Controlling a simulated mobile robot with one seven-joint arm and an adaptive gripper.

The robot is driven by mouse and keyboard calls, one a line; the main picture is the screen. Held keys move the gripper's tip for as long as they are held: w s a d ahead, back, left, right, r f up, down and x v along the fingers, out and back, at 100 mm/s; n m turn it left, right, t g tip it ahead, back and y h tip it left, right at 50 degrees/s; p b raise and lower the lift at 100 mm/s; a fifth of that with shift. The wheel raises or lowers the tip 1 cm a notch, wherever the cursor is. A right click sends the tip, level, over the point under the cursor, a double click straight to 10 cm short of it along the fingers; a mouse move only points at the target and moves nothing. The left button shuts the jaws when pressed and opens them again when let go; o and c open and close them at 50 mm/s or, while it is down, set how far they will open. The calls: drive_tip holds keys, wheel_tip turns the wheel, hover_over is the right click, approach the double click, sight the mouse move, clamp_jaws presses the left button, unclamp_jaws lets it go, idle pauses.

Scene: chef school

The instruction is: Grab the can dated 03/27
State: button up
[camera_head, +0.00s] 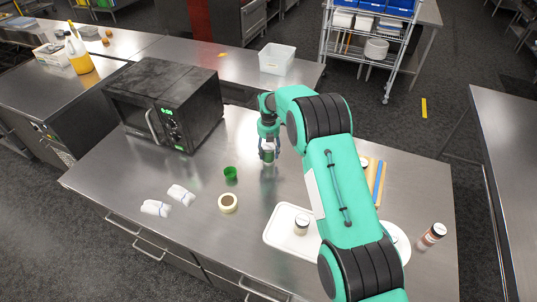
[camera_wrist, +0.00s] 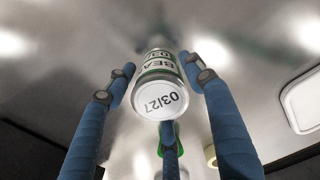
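A can (camera_wrist: 161,98) with "03/27" printed on its white end and a green-and-white label on its side stands on the steel table. In the wrist view it sits between the blue fingers of my gripper (camera_wrist: 160,72), with their tips close beside its body. I cannot tell whether they touch it. In the head view my gripper (camera_head: 268,146) is pointed down over the same can (camera_head: 268,159), which is partly hidden by the fingers. A second can or jar (camera_head: 301,225) stands on a white tray (camera_head: 277,238). Another with a brownish label (camera_head: 431,236) stands at the table's right.
A black microwave (camera_head: 168,104) stands at the table's back left. A green cup (camera_head: 230,173), a tape roll (camera_head: 228,203) and two white rolled cloths (camera_head: 155,208) lie left of the gripper. A cutting board (camera_head: 375,180) and a plate (camera_head: 399,240) are partly behind my arm.

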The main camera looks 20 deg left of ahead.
sight(269, 147)
drive_tip(key=c, duration=0.9)
drive_tip(key=shift+r, duration=0.2)
drive_tip(key=shift+w+r, duration=0.1)
drive_tip(key=shift+r, duration=0.75)
drive_tip(key=shift+s+d+r, duration=0.1)
drive_tip(key=shift+s+r, duration=0.1)
drive_tip(key=shift+r, duration=0.6)
drive_tip(key=s+d, duration=0.3)
drive_tip(key=s, duration=0.1)
drive_tip(key=s+d+r, duration=0.1)
drive_tip(key=s+d, duration=0.2)
drive_tip(key=s, duration=0.1)
drive_tip(key=s+d+b, duration=0.1)
drive_tip(key=s+d, duration=0.2)
drive_tip(key=s, duration=0.2)
drive_tip(key=shift+r, duration=0.15)
